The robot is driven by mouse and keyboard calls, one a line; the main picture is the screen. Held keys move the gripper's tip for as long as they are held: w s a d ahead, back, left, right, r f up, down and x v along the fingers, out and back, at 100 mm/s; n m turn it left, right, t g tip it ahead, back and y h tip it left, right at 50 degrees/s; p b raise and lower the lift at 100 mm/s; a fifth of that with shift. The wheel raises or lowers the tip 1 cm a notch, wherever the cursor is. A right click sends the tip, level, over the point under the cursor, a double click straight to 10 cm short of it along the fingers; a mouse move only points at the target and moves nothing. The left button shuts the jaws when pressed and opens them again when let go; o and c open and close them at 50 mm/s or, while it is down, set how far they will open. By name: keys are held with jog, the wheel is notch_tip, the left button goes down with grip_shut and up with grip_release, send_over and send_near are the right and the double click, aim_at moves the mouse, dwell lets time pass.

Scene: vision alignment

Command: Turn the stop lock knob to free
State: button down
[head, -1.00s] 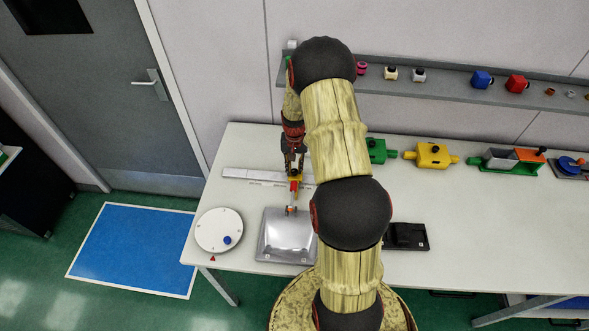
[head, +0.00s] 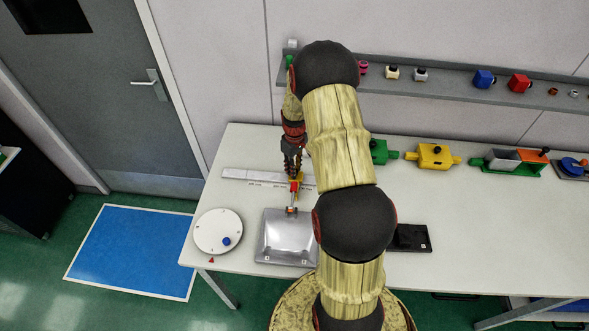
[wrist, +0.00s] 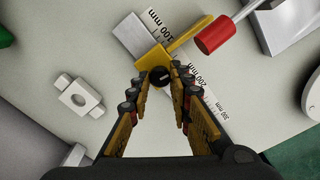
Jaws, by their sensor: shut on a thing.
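The stop is a yellow block (wrist: 157,57) with a yellow arm, sitting across a ruler marked in mm (wrist: 203,84). It also shows in the head view (head: 295,177). Its round black lock knob (wrist: 160,76) has a light mark on its top. My gripper (wrist: 161,79) is shut on the knob, one finger on each side, pointing down from above. In the head view my gripper (head: 292,168) hides the knob. A red cylinder (wrist: 214,35) on a metal rod lies beside the yellow arm.
A metal plate (head: 287,240) lies in front of the ruler, with a white dial (head: 218,232) to its left. A pale part with a hole (wrist: 78,97) lies near the ruler. Green (head: 379,151) and yellow (head: 434,155) fixtures stand to the right.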

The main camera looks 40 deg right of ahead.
jog(key=shift+n, duration=0.9)
jog(key=c, duration=1.7)
grip_release()
jog(key=shift+c, duration=0.2)
jog(key=shift+o, duration=0.6)
notch_tip(320, 180, up, 12)
